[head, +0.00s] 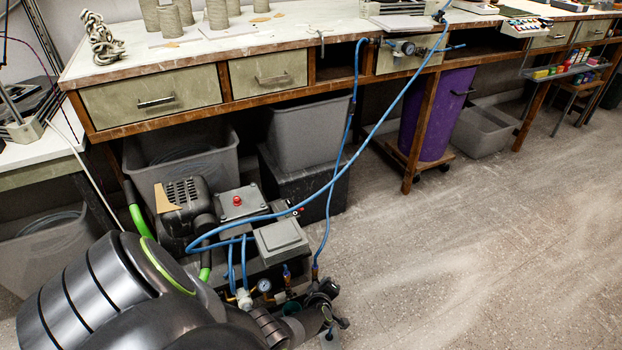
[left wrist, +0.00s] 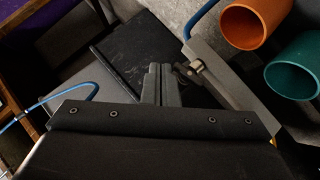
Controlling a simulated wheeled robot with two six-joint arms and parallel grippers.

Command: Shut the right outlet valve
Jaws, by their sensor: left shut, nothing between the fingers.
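The compressor unit stands on the floor in the head view, with a grey box (head: 281,240), a round pressure gauge (head: 264,285) and blue hoses. A brass fitting (head: 315,268) at its right end carries a hose upward. I cannot make out the right outlet valve's handle; my left arm covers part of that area. My left gripper (head: 325,298) is beside this right end. In the left wrist view its fingers (left wrist: 160,84) are shut and empty. A small metal piece (left wrist: 196,72) is close to their right; I cannot tell whether they touch. My right gripper is not in view.
Blue hoses (head: 345,165) run from the compressor up to the workbench (head: 215,55). Grey bins (head: 308,135) and a purple barrel (head: 437,115) stand under it. Orange (left wrist: 255,22) and teal (left wrist: 297,72) tubes are right of the fingers. The floor (head: 480,240) at right is clear.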

